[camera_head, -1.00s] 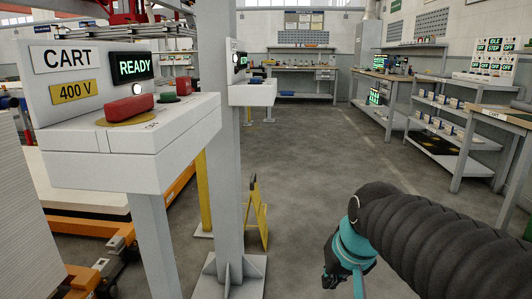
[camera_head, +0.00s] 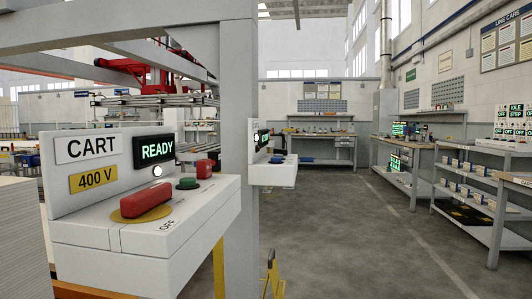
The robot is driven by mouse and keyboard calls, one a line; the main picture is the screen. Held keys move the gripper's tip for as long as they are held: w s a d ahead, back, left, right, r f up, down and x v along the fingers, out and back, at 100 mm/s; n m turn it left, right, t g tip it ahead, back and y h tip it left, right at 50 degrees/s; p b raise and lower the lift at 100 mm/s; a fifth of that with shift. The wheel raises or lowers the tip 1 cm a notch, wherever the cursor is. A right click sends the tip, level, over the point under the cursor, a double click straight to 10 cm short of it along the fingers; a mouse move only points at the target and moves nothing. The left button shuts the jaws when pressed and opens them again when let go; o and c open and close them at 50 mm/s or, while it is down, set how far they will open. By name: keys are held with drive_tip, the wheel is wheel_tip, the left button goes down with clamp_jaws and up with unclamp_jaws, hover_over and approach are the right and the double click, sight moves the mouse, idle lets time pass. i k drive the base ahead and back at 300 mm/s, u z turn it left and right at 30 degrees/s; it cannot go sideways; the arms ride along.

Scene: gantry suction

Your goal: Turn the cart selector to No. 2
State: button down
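The cart control box (camera_head: 150,232) stands at the left on a post, with a white CART sign (camera_head: 88,147) and a yellow 400 V plate (camera_head: 94,178). Its green-lit display (camera_head: 155,150) reads READY, with a small lit white lamp (camera_head: 157,171) below. A red selector handle (camera_head: 146,200) sits on a yellow disc (camera_head: 130,218) on the box top, with the label OFF near it. The selector's other markings are too small to read. A green button (camera_head: 187,183) and another red control (camera_head: 204,169) are behind it. My gripper is out of view.
A grey gantry post (camera_head: 240,150) rises just right of the box. A second control box (camera_head: 273,172) is fixed beyond it. Shelving (camera_head: 470,190) and workbenches line the right side. The floor (camera_head: 350,240) in the middle is clear. A pale stack (camera_head: 22,240) stands at the left edge.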

sight(284, 152)
drive_tip(key=u, duration=0.15)
drive_tip(key=i, duration=1)
drive_tip(key=u, duration=0.1)
drive_tip(key=k, duration=1.35)
drive_tip(key=z, duration=0.3)
drive_tip(key=i, duration=0.4)
drive_tip(key=z, duration=1.1)
drive_tip(key=i, duration=2.75)
drive_tip(key=u, duration=1.75)
drive_tip(key=i, duration=0.6)
drive_tip(key=u, duration=0.5)
